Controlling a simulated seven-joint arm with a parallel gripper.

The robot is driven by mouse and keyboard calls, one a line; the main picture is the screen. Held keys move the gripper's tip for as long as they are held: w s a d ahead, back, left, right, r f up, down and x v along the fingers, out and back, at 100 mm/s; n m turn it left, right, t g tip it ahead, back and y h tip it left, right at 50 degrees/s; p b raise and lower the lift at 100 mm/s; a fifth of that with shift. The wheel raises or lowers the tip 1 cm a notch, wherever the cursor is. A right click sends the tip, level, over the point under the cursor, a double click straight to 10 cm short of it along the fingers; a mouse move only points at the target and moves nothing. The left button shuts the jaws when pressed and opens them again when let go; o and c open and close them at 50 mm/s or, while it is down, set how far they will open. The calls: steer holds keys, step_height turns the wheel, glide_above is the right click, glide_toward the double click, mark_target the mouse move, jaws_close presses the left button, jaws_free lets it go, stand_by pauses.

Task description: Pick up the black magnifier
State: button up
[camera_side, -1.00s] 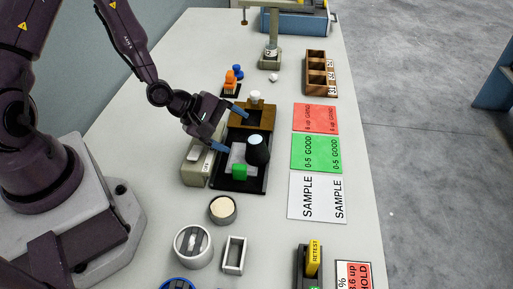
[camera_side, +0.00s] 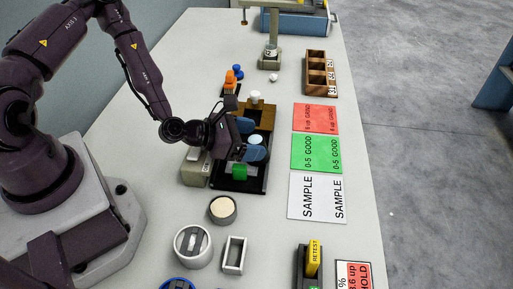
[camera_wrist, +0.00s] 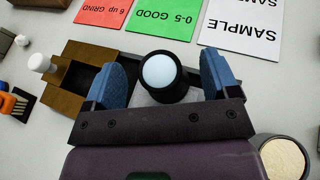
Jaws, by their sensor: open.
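The black magnifier (camera_wrist: 163,88), a dark round body with a pale blue lens on top, stands upright on the black tray in the wrist view. In the side view its lens (camera_side: 256,140) shows beside my gripper, which hides part of it. My gripper (camera_wrist: 165,72) is open, with one blue finger on each side of the magnifier. Gaps show between the fingers and the magnifier in the wrist view. In the side view my gripper (camera_side: 250,138) is low over the tray.
Red (camera_side: 315,118), green (camera_side: 315,154) and white SAMPLE (camera_side: 317,198) cards lie to the right. A round cup (camera_side: 223,209) stands in front.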

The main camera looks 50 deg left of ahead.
mark_target(254, 136)
steer(key=shift+x, duration=0.8)
steer(key=c, duration=1.1)
steer(key=r, duration=0.6)
steer(key=a+r, duration=0.1)
steer(key=r, duration=0.2)
steer(key=shift+w, duration=0.1)
steer(key=shift+g+y, duration=0.3)
steer(key=shift+g, duration=0.2)
steer(key=shift+a+f, duration=0.5)
steer(key=shift+f, duration=1)
steer(key=shift+a+f, duration=0.5)
steer(key=shift+f, duration=1.05)
steer(key=shift+a+f, duration=0.45)
steer(key=shift+f, duration=1.05)
